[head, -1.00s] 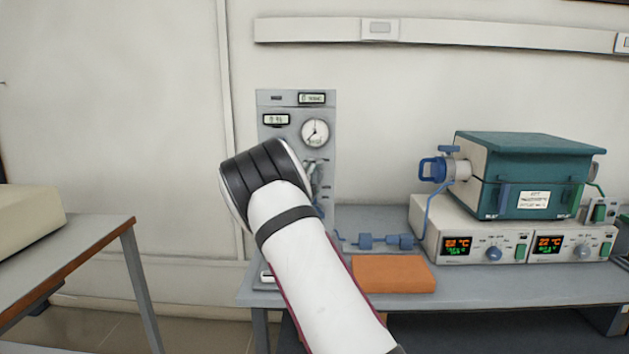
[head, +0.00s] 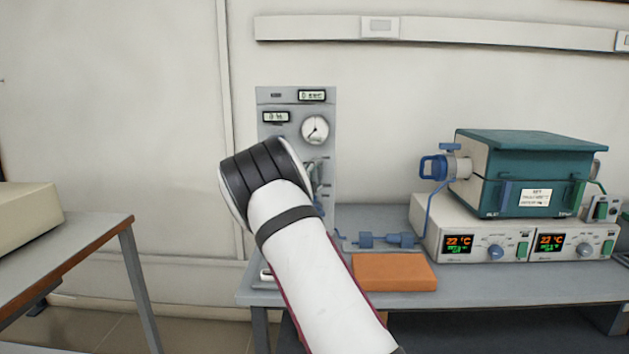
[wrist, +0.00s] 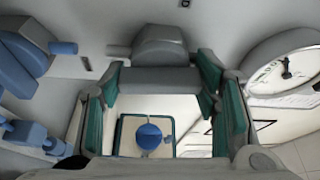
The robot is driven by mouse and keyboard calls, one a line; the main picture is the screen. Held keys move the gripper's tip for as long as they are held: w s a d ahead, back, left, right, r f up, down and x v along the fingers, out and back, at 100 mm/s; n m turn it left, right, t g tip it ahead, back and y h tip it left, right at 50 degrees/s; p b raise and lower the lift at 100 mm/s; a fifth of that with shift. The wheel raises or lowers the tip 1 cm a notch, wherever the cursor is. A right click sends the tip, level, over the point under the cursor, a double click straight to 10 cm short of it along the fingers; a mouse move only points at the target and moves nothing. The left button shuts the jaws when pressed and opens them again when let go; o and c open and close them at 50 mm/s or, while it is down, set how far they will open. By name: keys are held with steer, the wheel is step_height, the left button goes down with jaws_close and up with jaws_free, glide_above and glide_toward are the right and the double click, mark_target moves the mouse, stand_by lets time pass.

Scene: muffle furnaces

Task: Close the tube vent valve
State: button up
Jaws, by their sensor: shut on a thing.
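My gripper (wrist: 160,80) shows in the wrist view with teal-padded fingers left and right. They are shut on a grey bar-like piece (wrist: 160,78) that spans between them, below a rounded grey knob-like part (wrist: 158,45). I cannot tell for certain that this is the vent valve's handle. In the head view my arm hides most of my gripper, in front of the grey gauge panel (head: 292,108). Small metal fittings (head: 318,175) show just beside my wrist on that panel. The round gauge (head: 315,129) is above; it also shows at the right in the wrist view (wrist: 288,68).
The teal furnace (head: 525,175), with a blue-handled tube end (head: 435,167), stands on control units (head: 470,241) at the right. Blue line fittings (head: 385,240) and an orange block (head: 394,272) lie on the bench between. Another table (head: 80,250) stands at the left.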

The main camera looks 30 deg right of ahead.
steer(key=n+b, duration=0.1)
steer(key=n+t+b, duration=0.1)
steer(key=n, duration=0.1)
steer(key=n+b, duration=0.1)
steer(key=b, duration=0.1)
steer(key=shift+f+h, duration=0.25)
steer(key=shift+h, duration=0.15)
steer(key=n+t+b, duration=0.1)
steer(key=n+b, duration=0.1)
steer(key=n, duration=0.1)
steer(key=n+t+b, duration=0.1)
steer(key=n+b, duration=0.1)
steer(key=n, duration=0.1)
steer(key=shift+t, duration=0.3)
steer(key=n+t+b, duration=0.1)
steer(key=n+b, duration=0.1)
steer(key=n, duration=0.1)
steer(key=n+t+y+b, duration=0.1)
steer(key=n, duration=0.2)
steer(key=shift+t+y+b, duration=0.3)
steer(key=shift+t+b, duration=0.1)
steer(key=shift+n+t+y+b, duration=0.45)
steer(key=shift+n+y+b, duration=0.1)
steer(key=shift+n, duration=0.65)
steer(key=shift+n+t+y+b, duration=0.45)
steer(key=shift+n+b, duration=0.1)
steer(key=shift+n, duration=0.65)
steer(key=shift+r+n, duration=0.1)
steer(key=shift+n, duration=0.3)
